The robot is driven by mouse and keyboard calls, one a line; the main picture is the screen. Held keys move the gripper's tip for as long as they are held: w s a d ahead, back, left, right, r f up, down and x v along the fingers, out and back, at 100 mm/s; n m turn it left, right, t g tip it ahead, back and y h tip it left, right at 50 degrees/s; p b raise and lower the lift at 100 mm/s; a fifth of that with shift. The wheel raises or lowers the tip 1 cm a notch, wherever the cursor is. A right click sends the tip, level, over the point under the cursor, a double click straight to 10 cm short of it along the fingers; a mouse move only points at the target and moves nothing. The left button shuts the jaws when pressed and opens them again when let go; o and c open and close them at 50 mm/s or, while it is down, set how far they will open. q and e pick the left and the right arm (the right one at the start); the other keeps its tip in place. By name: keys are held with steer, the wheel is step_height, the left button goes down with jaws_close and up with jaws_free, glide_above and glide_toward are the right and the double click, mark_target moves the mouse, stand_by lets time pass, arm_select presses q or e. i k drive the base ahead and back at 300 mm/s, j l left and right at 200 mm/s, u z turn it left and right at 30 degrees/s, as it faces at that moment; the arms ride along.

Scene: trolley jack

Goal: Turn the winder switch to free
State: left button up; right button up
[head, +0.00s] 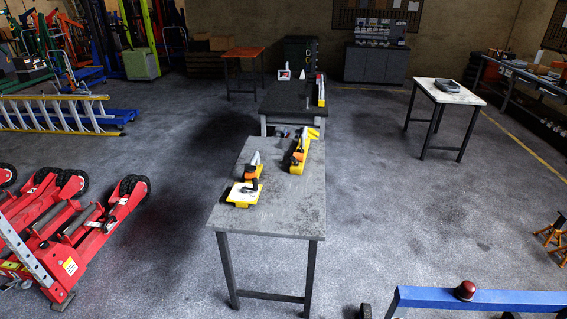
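I cannot make out a winder switch for certain in the head view. A blue beam (430,297) with a dark red rounded part (465,290) on top shows at the bottom right, cut off by the frame edge. Red wheeled equipment (60,235) with black wheels stands on the floor at the left, also partly cut off. Neither of my grippers is in view.
A grey table (290,213) with yellow and orange tools stands in the centre, with a dark-topped table (285,97) behind it. A white-topped table (447,92) stands to the right. A yellow ladder (50,112) lies at the left. Floor between is clear.

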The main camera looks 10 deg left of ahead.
mark_target(250, 168)
steer(key=i+j+z, duration=0.85)
steer(key=j, duration=0.2)
steer(key=k+l, duration=0.05)
